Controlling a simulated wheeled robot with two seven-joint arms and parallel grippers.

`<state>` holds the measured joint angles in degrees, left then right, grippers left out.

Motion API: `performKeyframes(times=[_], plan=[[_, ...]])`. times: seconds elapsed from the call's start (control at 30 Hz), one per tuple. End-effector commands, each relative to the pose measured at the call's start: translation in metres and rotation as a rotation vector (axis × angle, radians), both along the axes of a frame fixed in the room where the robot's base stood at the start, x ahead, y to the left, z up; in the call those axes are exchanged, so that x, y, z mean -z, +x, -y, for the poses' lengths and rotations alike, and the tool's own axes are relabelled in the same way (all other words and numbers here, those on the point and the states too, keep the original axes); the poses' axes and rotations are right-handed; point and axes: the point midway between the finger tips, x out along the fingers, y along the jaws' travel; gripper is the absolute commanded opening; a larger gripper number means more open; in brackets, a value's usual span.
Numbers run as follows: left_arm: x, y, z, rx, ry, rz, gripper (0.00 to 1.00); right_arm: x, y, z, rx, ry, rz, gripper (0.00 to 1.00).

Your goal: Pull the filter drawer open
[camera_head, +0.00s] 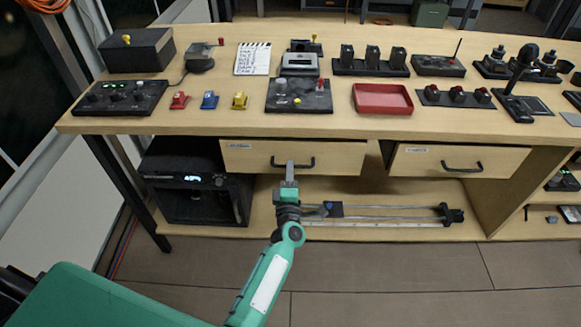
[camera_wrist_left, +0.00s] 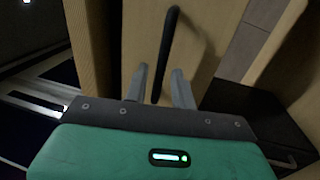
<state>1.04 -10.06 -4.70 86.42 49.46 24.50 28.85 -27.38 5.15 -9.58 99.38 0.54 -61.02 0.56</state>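Two wooden drawers sit under the workbench, a left drawer (camera_head: 340,158) and a right drawer (camera_head: 500,161). Each has a small label too small to read, so I cannot tell which is the filter drawer. My left gripper (camera_head: 290,168) is at the black handle (camera_head: 307,163) of the left drawer. In the left wrist view the handle (camera_wrist_left: 169,42) runs down between the two fingertips of my left gripper (camera_wrist_left: 160,85), with a gap visible on each side. The gripper is open around the bar. My right gripper is not in view.
A black printer-like box (camera_head: 190,182) stands below at the left. A rail device (camera_head: 400,215) lies on the lower shelf. The workbench top (camera_head: 205,125) holds several devices and a red tray (camera_head: 382,98). The floor in front (camera_head: 400,270) is clear.

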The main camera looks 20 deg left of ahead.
Motion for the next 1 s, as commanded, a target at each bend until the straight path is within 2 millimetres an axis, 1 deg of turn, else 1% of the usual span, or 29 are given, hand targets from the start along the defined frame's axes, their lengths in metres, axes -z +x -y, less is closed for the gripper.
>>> performKeyframes(times=[0.03,0.1,0.2,0.53,0.57,0.6,0.7,1.0], plan=[[-0.001,0.007,-0.002,-0.001,0.000,0.001,0.26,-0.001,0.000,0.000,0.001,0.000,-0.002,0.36],[-0.002,0.013,-0.004,0.000,0.001,0.001,0.26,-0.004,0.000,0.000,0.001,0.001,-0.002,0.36],[-0.003,0.019,-0.006,0.000,0.001,0.000,0.26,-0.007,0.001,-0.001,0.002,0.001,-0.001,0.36],[-0.004,0.023,-0.007,0.000,0.001,0.000,0.26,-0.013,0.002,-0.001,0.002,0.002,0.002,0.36],[-0.004,0.022,-0.007,0.000,0.001,0.000,0.24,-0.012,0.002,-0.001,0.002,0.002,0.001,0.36],[-0.004,0.022,-0.007,0.000,0.001,0.000,0.16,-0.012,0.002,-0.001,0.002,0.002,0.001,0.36],[-0.004,0.022,-0.007,0.000,0.001,0.000,0.00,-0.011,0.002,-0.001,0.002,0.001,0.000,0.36],[-0.004,0.020,-0.008,0.000,0.002,-0.002,0.00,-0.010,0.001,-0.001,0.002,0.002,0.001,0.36]])
